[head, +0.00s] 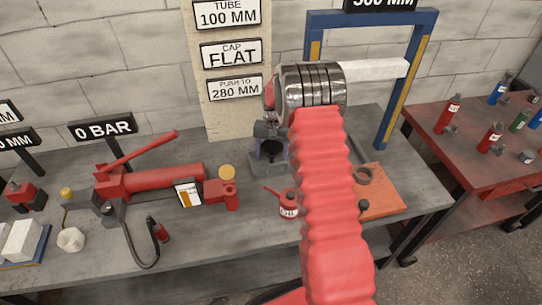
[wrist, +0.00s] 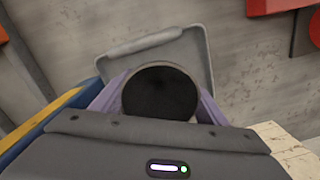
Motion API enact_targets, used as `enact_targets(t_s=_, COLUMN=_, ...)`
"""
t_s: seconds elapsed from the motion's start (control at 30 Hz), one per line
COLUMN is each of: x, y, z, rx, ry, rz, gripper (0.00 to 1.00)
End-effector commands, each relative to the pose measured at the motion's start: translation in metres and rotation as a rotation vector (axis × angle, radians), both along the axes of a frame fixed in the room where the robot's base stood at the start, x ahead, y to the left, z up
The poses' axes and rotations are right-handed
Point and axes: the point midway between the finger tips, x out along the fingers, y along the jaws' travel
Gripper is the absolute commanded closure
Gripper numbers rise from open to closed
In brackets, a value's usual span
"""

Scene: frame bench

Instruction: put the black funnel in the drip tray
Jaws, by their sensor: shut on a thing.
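The black funnel (head: 272,148) is between the fingers of my gripper (head: 271,152), near the back of the grey bench. In the wrist view the funnel (wrist: 160,92) shows as a dark round mouth, with a purple finger on each side. My gripper is shut on it. The grey drip tray (head: 266,171) lies under the gripper in the head view. In the wrist view the tray (wrist: 150,44) shows behind the funnel, partly hidden by it. I cannot tell whether the funnel touches the tray; its lower part is hidden.
A red hand pump (head: 155,181) with a hose lies to the left. A small red oil can (head: 288,207) stands to the front right of the tray. An orange board (head: 384,205) and a blue frame (head: 394,105) stand further right. A sign panel (head: 228,120) is behind.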

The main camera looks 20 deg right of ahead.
Motion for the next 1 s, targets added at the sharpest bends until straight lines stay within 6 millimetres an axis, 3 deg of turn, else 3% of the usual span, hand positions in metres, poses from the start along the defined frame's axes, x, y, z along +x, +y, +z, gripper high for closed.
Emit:
enact_targets(t_s=0.2, x=0.0, y=0.0, z=-0.002, rx=0.0, ry=0.0, rz=0.0, gripper=0.55)
enact_targets(t_s=0.23, x=0.0, y=0.0, z=-0.002, rx=0.0, ry=0.0, rz=0.0, gripper=0.31)
enact_targets(t_s=0.47, x=0.0, y=0.0, z=-0.001, rx=0.0, ry=0.0, rz=0.0, gripper=0.15)
enact_targets(t_s=0.77, x=0.0, y=0.0, z=0.0, rx=0.0, ry=0.0, rz=0.0, gripper=0.14)
enact_targets(t_s=1.0, x=0.001, y=-0.001, z=0.02, rx=0.0, ry=-0.002, rz=0.0, gripper=0.14)
